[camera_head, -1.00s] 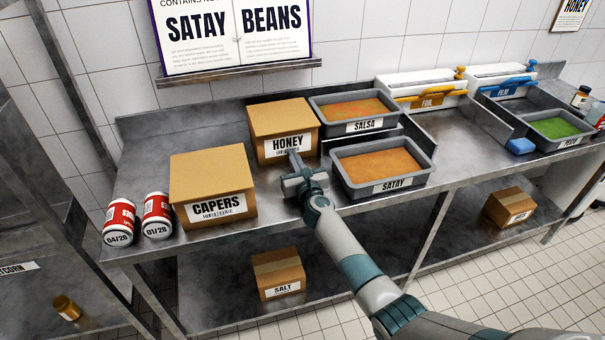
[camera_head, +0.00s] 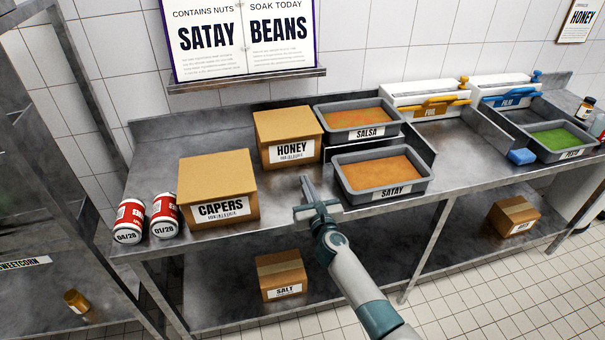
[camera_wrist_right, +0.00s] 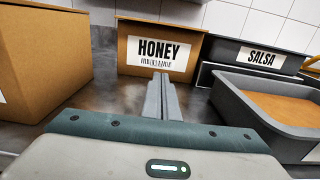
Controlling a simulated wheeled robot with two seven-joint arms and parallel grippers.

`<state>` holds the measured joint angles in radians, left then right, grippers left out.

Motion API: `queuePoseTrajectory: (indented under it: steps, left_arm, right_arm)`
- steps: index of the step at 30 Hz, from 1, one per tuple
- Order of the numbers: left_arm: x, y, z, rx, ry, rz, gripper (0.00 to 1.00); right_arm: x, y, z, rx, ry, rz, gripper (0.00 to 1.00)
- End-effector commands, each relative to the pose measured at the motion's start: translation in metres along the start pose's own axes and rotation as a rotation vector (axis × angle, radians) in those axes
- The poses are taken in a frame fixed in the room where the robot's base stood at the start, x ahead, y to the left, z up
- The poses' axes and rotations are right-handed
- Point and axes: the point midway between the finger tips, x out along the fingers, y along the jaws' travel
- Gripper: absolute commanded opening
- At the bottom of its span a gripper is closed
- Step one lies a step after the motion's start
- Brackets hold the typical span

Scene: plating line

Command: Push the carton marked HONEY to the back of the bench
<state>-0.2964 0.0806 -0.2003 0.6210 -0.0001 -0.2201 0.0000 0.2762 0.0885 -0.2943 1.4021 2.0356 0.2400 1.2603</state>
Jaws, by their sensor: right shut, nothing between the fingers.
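The HONEY carton (camera_head: 288,137) is a brown box with a white label. It stands upright at the rear of the steel bench (camera_head: 280,205), close to the low back upstand. My right gripper (camera_head: 306,180) is shut and empty in front of it, with bare bench between the fingertips and the carton. In the right wrist view the closed fingers (camera_wrist_right: 161,90) point at the HONEY carton's label (camera_wrist_right: 158,52). My left gripper is not in view.
The CAPERS carton (camera_head: 217,187) stands left of my right gripper. The SATAY tray (camera_head: 381,197) and SALSA tray (camera_head: 366,133) are on the right. A SALT carton (camera_head: 281,275) is on the lower shelf.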

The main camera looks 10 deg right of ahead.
Motion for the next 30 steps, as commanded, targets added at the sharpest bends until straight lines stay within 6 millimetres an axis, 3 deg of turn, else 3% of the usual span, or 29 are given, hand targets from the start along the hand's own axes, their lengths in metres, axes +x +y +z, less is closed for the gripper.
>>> queuePoseTrajectory:
  steps: [7,25,30]
  left_arm:
    - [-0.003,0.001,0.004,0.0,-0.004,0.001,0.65]
    - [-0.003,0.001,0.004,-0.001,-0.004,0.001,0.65]
    - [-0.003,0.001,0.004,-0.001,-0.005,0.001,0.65]
  right_arm:
    - [-0.025,0.0,0.0,0.0,-0.001,0.0,0.0]
    - [-0.028,0.001,0.0,-0.002,-0.001,0.002,0.0]
    - [-0.036,0.009,0.006,-0.066,-0.029,0.035,0.0]
